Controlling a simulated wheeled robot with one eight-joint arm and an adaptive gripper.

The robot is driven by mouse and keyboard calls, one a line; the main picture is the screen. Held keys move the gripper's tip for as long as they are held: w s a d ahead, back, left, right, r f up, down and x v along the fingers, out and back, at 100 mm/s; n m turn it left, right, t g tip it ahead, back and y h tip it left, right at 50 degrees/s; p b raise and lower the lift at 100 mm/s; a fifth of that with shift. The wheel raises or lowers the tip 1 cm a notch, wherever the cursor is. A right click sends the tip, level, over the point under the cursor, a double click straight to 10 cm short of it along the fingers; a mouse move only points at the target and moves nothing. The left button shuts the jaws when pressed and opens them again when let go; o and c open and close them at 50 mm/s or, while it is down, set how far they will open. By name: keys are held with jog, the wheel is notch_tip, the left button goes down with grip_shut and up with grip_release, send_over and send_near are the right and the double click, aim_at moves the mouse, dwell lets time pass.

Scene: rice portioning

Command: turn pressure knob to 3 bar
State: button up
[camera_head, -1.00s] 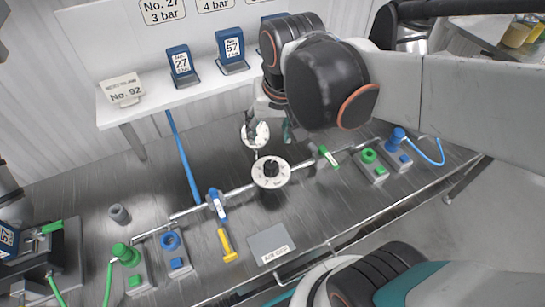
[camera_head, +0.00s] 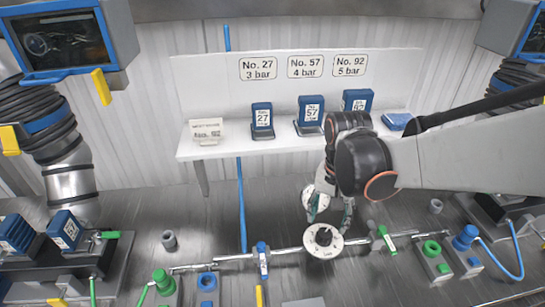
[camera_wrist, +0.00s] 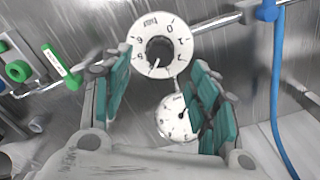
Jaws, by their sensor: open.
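The pressure knob (camera_head: 323,240) is a black knob on a round white numbered dial, on the pipe across the bench. In the wrist view the knob (camera_wrist: 159,50) is at upper middle, just beyond my fingertips; its white pointer points down and slightly left, but the number there is unclear. A white round gauge (camera_wrist: 177,118) with a needle shows lower, between my fingers in that view. My gripper (camera_head: 332,206) is open and empty just behind the knob, with teal finger pads (camera_wrist: 115,86) apart. It appears not to touch the knob.
A green-handled valve (camera_head: 387,238) is right of the knob and a blue-handled valve (camera_head: 263,261) left. A white shelf (camera_head: 220,148) behind holds several blue boxes and a No. 92 card (camera_head: 207,131). Signs above pair numbers with pressures: No. 27 (camera_head: 258,68) reads 3 bar.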

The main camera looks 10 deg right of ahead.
aim_at(325, 233)
notch_tip(325, 233, down, 8)
jog(key=shift+r+b, duration=0.25)
jog(key=shift+b, duration=0.9)
jog(key=c, duration=1.1)
